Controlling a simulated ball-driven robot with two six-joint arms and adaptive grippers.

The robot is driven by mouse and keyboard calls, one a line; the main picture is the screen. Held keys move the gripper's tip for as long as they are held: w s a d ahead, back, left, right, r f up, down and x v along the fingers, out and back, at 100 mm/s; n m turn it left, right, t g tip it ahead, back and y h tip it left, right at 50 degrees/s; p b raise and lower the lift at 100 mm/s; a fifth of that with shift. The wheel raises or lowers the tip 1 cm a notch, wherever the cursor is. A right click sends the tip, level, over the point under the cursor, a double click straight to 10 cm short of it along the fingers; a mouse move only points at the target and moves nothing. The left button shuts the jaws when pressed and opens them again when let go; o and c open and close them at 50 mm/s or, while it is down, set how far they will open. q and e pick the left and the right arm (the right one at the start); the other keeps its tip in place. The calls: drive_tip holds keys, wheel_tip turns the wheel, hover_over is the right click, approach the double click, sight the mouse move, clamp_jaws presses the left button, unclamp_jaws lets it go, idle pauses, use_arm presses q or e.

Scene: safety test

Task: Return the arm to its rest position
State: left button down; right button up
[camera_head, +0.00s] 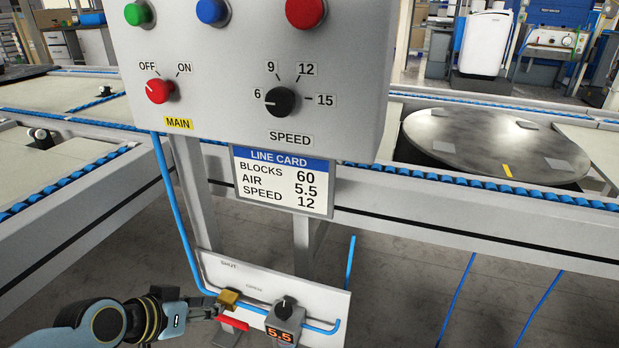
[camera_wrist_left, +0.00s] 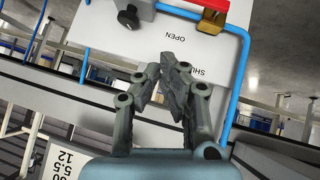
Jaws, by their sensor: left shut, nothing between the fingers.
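My left arm comes in at the lower left. My left gripper (camera_head: 212,307) is near the small lower panel (camera_head: 330,305), just left of the valve. In the left wrist view my left gripper (camera_wrist_left: 172,62) has its fingers together in front of the panel, with nothing between them. The valve has a brass body (camera_head: 229,298) and a red handle (camera_head: 233,322); the handle also shows at the top of the left wrist view (camera_wrist_left: 208,4). I cannot tell for certain whether the fingers touch the valve. My right gripper is not in view.
A regulator with a black knob (camera_head: 284,305) and a display reading 5.5 (camera_head: 280,335) sits beside the valve. The control box (camera_head: 220,70) and line card (camera_head: 284,182) stand above. A blue hose (camera_head: 173,215) runs down to the panel. Conveyors lie on both sides.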

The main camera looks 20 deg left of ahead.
use_arm(q)
drive_tip(key=s+f+g+y, duration=0.1)
drive_tip(key=s+f+g, duration=0.3)
drive_tip(key=s, duration=0.6)
drive_tip(key=s+f+m+g+y, duration=0.1)
drive_tip(key=s+f, duration=0.5)
drive_tip(key=s, duration=0.3)
drive_tip(key=s+f+g+y, duration=0.1)
drive_tip(key=s+f+g, duration=0.3)
drive_tip(key=s, duration=0.6)
drive_tip(key=s+a+r+y+p, duration=0.1)
drive_tip(key=s+p, duration=1.3)
drive_tip(key=shift+a+r, duration=0.25)
drive_tip(key=shift+a, duration=0.1)
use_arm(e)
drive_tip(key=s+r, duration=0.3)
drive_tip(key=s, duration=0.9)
use_arm(q)
drive_tip(key=shift+w, duration=0.1)
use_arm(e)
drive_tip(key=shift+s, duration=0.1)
